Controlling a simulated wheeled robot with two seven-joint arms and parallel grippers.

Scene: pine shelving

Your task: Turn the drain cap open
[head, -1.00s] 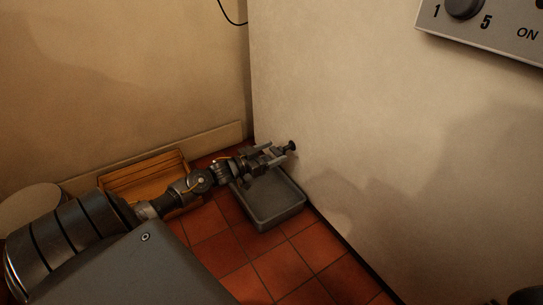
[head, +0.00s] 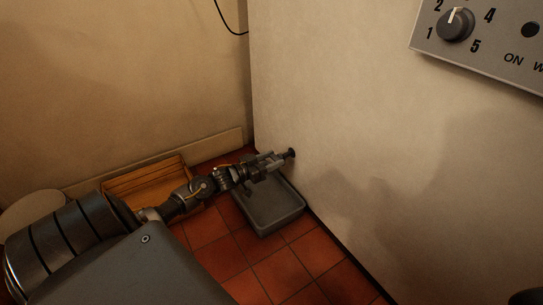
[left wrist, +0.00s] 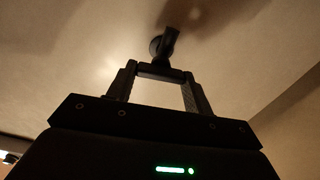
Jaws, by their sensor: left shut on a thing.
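The dark drain cap (head: 291,153) sticks out low on the pale wall-like panel in the head view. In the left wrist view the cap (left wrist: 164,44) shows beyond the fingers, with a dark crossbar (left wrist: 160,71) spanning between the fingertips. My left gripper (head: 279,158) reaches the cap from the left. In the left wrist view my left gripper (left wrist: 160,74) is shut on the crossbar, one finger at each end. How far the cap is turned cannot be told. My right gripper does not show.
A grey shallow tray (head: 271,223) lies on the red tile floor under the cap. A wooden crate (head: 146,178) stands to the left by the back wall. A control panel with a knob (head: 456,24) is at the top right. Bare tiles (head: 285,275) lie in front.

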